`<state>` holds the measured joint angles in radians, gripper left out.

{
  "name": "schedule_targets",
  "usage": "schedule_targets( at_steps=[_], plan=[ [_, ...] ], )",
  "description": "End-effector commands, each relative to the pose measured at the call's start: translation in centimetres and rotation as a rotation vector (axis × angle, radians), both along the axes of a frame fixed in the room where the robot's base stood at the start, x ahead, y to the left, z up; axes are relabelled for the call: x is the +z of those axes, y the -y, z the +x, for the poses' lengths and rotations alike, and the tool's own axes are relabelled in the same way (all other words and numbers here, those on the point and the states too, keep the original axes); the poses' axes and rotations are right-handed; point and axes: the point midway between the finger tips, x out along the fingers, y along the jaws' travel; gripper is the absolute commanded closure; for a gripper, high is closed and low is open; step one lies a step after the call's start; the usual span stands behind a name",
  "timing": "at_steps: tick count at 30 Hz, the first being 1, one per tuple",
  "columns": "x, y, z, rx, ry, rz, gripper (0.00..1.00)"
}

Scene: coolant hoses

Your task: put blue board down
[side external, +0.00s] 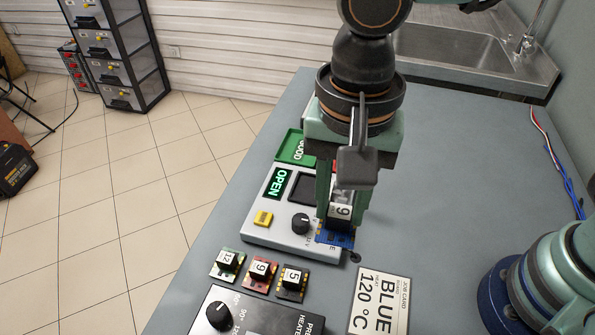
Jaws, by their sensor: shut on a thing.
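My gripper (340,205) points down and is shut on the black block of the blue board (337,237). The block has a white label that reads 9 or 6. The blue board is at the right end of the light grey tester (262,228), by its black knob. I cannot tell whether the board touches the tester or hangs above it. The tester's display (280,182) reads OPEN in green, and a dark square recess (304,188) lies beside it. A green GOOD pad (291,147) is behind the tester. My gripper hides part of a red patch near it.
Green (225,264), red (259,272) and black (291,282) boards lie in a row before the tester. A dark heater box (250,318) is at the front, beside a job card (379,302) reading BLUE 120 °C. The right of the bench (455,180) is mostly clear.

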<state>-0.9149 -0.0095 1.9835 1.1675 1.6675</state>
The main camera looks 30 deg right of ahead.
Motion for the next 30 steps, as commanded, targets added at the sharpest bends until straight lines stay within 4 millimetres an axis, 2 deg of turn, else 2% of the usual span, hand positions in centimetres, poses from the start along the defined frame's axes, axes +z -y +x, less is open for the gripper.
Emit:
schedule_targets(
  at_steps=[4,8,12,15,18,23,26,30],
  plan=[
    [1.1,0.3,2.8,-0.012,0.0,0.0,1.0],
    [2.1,1.3,7.5,-0.023,0.0,0.0,1.0],
    [3.1,3.4,12.7,-0.032,0.0,0.0,1.0],
    [3.5,5.0,15.6,-0.035,0.0,0.0,1.0],
    [3.8,6.4,17.6,-0.035,0.0,0.0,1.0],
    [3.4,7.4,19.0,-0.034,-0.002,-0.001,1.0],
    [1.9,7.5,19.0,-0.032,-0.005,-0.002,1.0],
    [-1.6,7.5,18.9,-0.032,-0.006,-0.004,1.0]
  ],
)
